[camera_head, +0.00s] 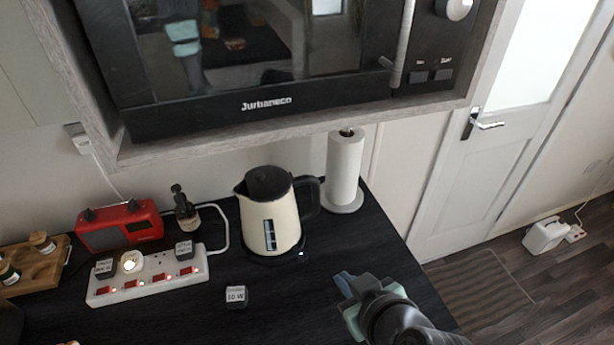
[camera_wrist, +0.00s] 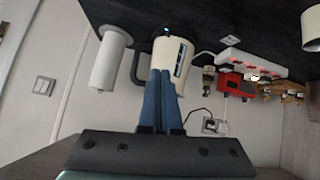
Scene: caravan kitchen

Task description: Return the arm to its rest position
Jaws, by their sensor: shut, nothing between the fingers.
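My gripper (camera_head: 346,284) is above the right part of the dark counter (camera_head: 320,295) in the head view. My arm reaches in from the bottom edge. In the wrist view the two blue fingers (camera_wrist: 161,74) are together and hold nothing. They overlap part of the cream kettle (camera_wrist: 172,58) in that view, and the picture is upside down. In the head view the kettle (camera_head: 270,215) stands upright on the counter, to the left of and behind my gripper, with a visible gap between them.
A microwave (camera_head: 260,70) overhangs the counter. A small grey cube (camera_head: 237,296), a white power strip (camera_head: 150,280) and a red radio (camera_head: 118,228) are to the left. Open floor (camera_head: 500,280) lies right of the counter.

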